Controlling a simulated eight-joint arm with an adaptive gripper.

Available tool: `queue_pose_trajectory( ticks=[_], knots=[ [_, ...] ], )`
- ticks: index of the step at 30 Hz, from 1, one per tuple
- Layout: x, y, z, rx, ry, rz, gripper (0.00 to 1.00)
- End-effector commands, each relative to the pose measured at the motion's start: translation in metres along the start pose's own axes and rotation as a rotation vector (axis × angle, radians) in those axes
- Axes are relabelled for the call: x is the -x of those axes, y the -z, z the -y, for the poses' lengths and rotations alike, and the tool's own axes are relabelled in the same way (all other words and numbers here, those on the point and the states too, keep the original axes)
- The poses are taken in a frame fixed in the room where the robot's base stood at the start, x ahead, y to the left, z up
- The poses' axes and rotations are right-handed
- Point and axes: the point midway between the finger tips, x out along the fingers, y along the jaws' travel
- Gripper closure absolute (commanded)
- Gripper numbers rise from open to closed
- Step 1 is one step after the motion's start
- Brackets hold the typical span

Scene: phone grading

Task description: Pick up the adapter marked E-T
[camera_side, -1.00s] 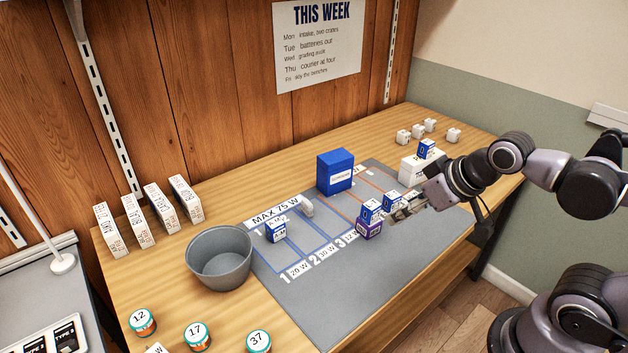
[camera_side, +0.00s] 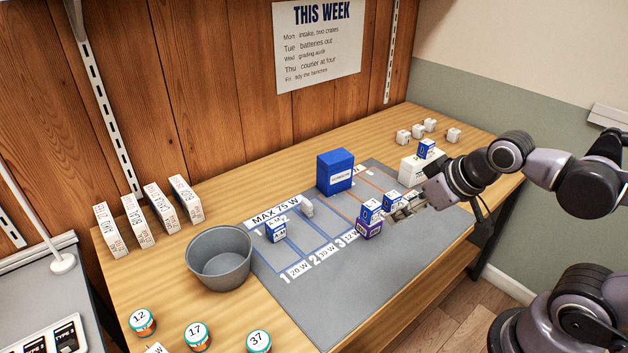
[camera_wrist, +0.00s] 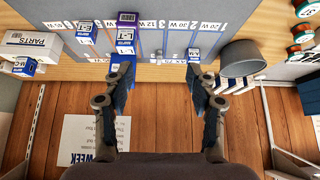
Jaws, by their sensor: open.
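Two small blue-and-white adapters stand close together near the mat's right side. One (camera_side: 370,210) sits on a purple box (camera_side: 369,229); the other (camera_side: 391,198) stands just behind it. My gripper (camera_side: 408,211) is close to the right of both in the side view. In the wrist view my gripper (camera_wrist: 160,75) has its fingers wide apart with nothing between them.
A tall blue box (camera_side: 335,172) stands behind the adapters. A white parts box (camera_side: 420,167) bears another blue adapter (camera_side: 426,148). A blue adapter (camera_side: 276,230) and a small white piece (camera_side: 307,208) stand on the mat's left. A grey bin (camera_side: 220,256) is beyond. The mat's front is clear.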

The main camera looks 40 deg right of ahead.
Motion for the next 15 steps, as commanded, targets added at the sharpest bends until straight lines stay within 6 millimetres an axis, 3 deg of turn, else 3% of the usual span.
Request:
queue_pose_trajectory(
  ticks=[10,15],
  knots=[
    [0.000,0.002,-0.001,-0.012,-0.003,0.005,0.40],
    [-0.004,0.018,-0.011,-0.121,-0.038,0.050,0.40]
  ],
)
